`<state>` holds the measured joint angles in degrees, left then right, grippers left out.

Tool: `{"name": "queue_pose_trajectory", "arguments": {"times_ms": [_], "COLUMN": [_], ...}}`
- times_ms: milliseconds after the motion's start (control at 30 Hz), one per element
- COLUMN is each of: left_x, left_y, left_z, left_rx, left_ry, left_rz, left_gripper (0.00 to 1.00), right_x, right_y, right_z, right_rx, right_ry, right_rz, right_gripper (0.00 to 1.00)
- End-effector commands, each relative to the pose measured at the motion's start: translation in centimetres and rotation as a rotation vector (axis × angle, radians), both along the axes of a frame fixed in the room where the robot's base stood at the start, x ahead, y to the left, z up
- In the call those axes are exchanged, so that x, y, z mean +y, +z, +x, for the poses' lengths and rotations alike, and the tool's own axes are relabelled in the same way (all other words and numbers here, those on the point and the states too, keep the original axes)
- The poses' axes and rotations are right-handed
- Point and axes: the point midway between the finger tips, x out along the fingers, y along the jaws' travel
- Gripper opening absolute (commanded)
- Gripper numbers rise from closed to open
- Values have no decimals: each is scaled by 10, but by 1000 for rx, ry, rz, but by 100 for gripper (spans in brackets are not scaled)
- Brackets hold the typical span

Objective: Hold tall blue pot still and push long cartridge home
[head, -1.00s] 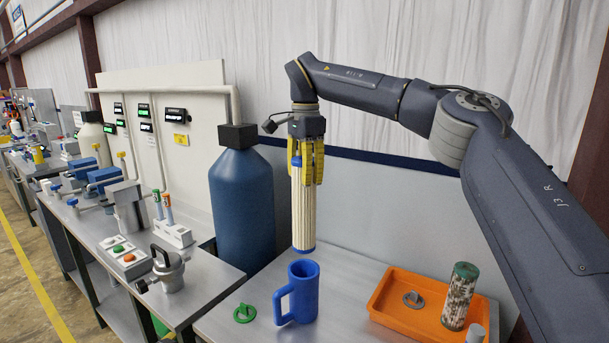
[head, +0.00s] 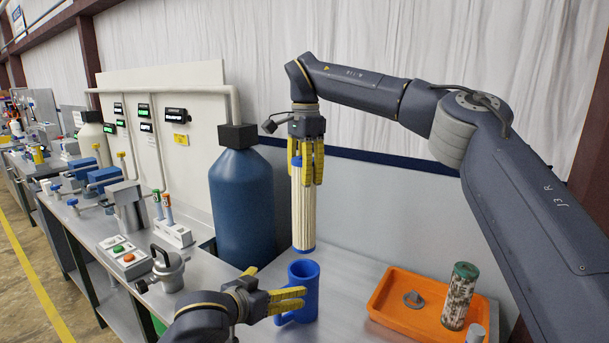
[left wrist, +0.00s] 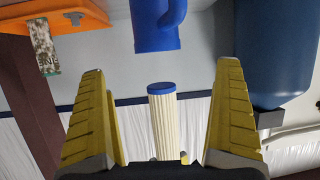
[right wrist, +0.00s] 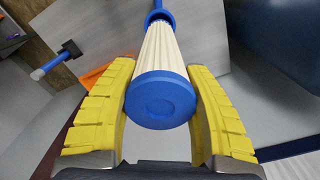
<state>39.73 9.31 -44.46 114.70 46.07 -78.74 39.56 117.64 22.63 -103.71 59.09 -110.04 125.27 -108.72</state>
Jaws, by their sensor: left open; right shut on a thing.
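The tall blue pot (head: 303,275) stands upright on the near bench, its handle toward the left. It also shows at the top of the left wrist view (left wrist: 155,25). My right gripper (head: 306,181) is shut on the upper part of the long cartridge (head: 303,215), a white pleated cylinder with blue end caps. The cartridge hangs upright, its lower end just over the pot's mouth in the head view. The right wrist view (right wrist: 158,95) shows its top cap between the yellow fingers. My left gripper (head: 278,284) is open beside the pot's handle side, partly covering the handle.
A large blue tank (head: 242,205) stands behind left. A metal housing (head: 168,270) sits on the left bench. Bare bench lies between pot and tray.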

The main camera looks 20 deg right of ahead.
Motion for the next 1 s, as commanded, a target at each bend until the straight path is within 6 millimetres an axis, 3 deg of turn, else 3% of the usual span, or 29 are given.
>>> {"name": "queue_pose_trajectory", "arguments": {"times_ms": [267, 1000], "left_x": [-15, -71], "left_y": [0, -33], "left_z": [6, 62], "left_rx": [-2, -3], "left_ry": [-3, -2], "left_rz": [-7, -6], "left_gripper": [100, 100], "right_x": [0, 0], "right_y": [0, 0], "right_z": [0, 0], "right_rx": [0, 0], "right_ry": [0, 0], "right_rz": [0, 0], "right_gripper": [1, 1]}}
